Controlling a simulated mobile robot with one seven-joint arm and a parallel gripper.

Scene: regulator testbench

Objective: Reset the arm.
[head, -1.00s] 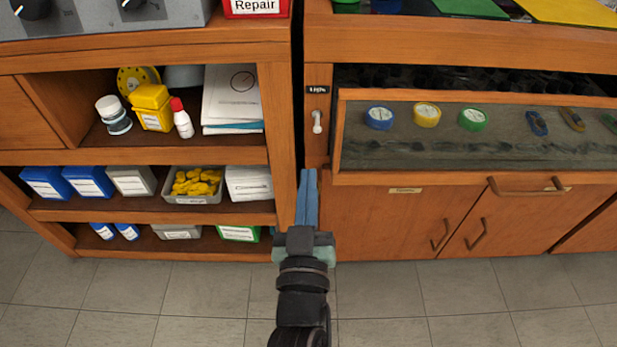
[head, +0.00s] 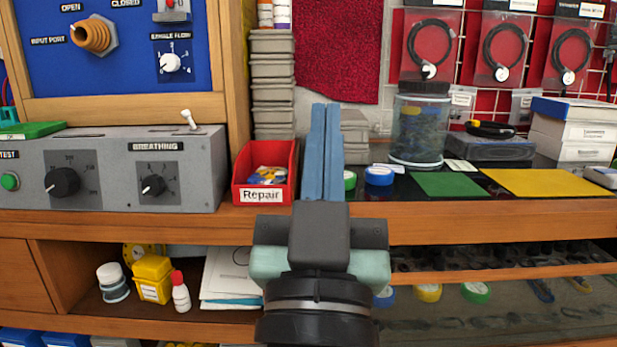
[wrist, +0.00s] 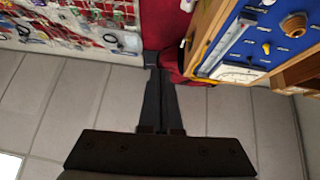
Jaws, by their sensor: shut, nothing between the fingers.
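My gripper (head: 321,150) is in the middle of the head view, pointing up and away, with its two blue fingers together and nothing between them. It is in front of the workbench, and its fingers cover part of the bench top behind them. In the wrist view my gripper (wrist: 160,95) shows as two dark fingers side by side. The floor and a red panel are beyond it there.
The bench edge (head: 480,214) runs across behind my gripper. A red Repair bin (head: 266,172) stands just left of the fingers. A lidded jar (head: 419,128) and green and yellow mats are to the right. A grey breathing console (head: 110,172) is at the left.

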